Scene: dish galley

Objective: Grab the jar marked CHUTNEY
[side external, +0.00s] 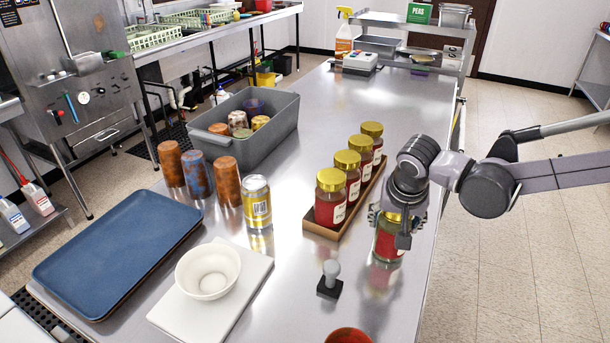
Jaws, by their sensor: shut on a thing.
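A jar with a gold lid (388,243) is under my gripper (393,222), at the right side of the steel table. My gripper comes from above and is shut on this jar near its lid. The jar is upright with reddish and greenish contents; its label text is too small to read, and its top is largely hidden by my gripper. To its left, several red jars with gold lids (331,198) stand in a row in a brown tray (321,231). Their labels are not legible either. I cannot tell whether the held jar touches the table.
A grey stamp-like object with a black base (329,287) stands front left of the held jar. A white bowl (208,271) sits on a white board (166,317). A yellow can (257,200), patterned cups (227,180), blue trays (118,250) and a grey bin (284,122) are farther left. A red bowl (348,336) is at the front edge.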

